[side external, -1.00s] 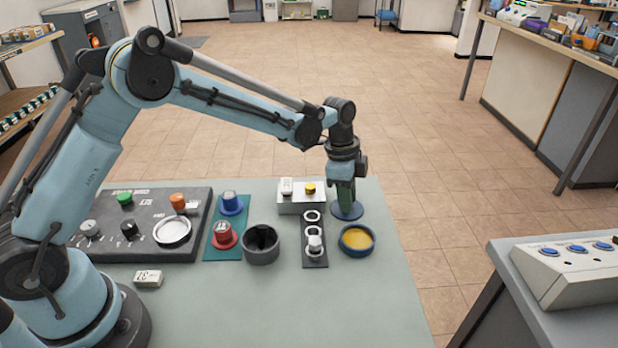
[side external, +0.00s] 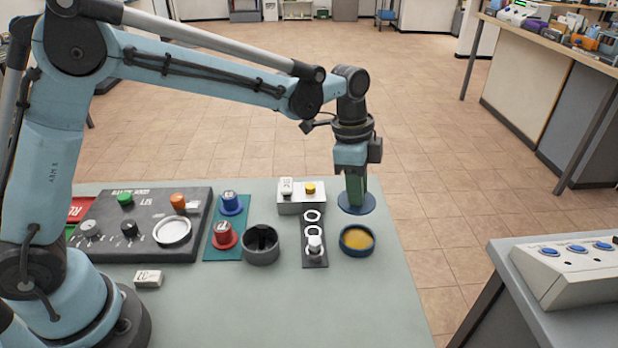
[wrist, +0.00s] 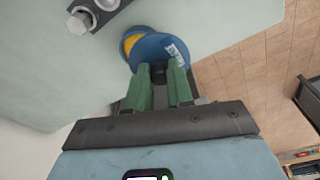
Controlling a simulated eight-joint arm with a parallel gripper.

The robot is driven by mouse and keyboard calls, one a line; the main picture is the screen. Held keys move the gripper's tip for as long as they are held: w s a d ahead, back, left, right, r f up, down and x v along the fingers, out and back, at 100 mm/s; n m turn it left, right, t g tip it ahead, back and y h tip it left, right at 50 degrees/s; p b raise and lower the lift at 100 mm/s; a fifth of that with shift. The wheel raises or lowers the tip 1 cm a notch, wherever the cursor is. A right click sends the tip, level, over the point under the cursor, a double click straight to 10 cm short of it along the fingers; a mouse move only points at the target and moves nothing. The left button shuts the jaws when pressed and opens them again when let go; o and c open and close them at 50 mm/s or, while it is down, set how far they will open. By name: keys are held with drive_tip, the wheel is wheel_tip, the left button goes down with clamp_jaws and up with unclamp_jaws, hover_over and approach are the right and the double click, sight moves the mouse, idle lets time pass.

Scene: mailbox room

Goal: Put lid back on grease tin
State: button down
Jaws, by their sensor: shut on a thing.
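The grease tin (side external: 357,240) is a low round blue tin with yellow grease inside, open on the bench near its right edge. The lid (side external: 368,206) is a flat blue disc. My gripper (side external: 354,197) points down and is shut on the lid, holding it just behind the tin in the side view. In the wrist view the lid (wrist: 150,50) sits at the tips of my green fingers (wrist: 160,75) and covers part of the tin. A piece of the yellow grease (wrist: 130,43) shows beside it.
A black strip with white rings (side external: 314,250) stands left of the tin. A grey box with a yellow button (side external: 300,205) is behind it. A dark round cup (side external: 261,250) and a teal plate with blue and red knobs (side external: 210,240) are farther left. The front bench (side external: 300,310) is clear.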

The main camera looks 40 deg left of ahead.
sight(358, 212)
drive_tip(key=s+d, duration=0.1)
drive_tip(key=s+d+r, duration=0.1)
drive_tip(key=shift+s+d, duration=0.2)
drive_tip(key=shift+d, duration=0.1)
drive_tip(key=shift+f, duration=3.05)
drive_tip(key=shift+f, duration=0.2)
drive_tip(key=shift+c, duration=2.2)
unclamp_jaws()
drive_tip(key=shift+r, duration=0.1)
drive_tip(key=shift+r, duration=3.45)
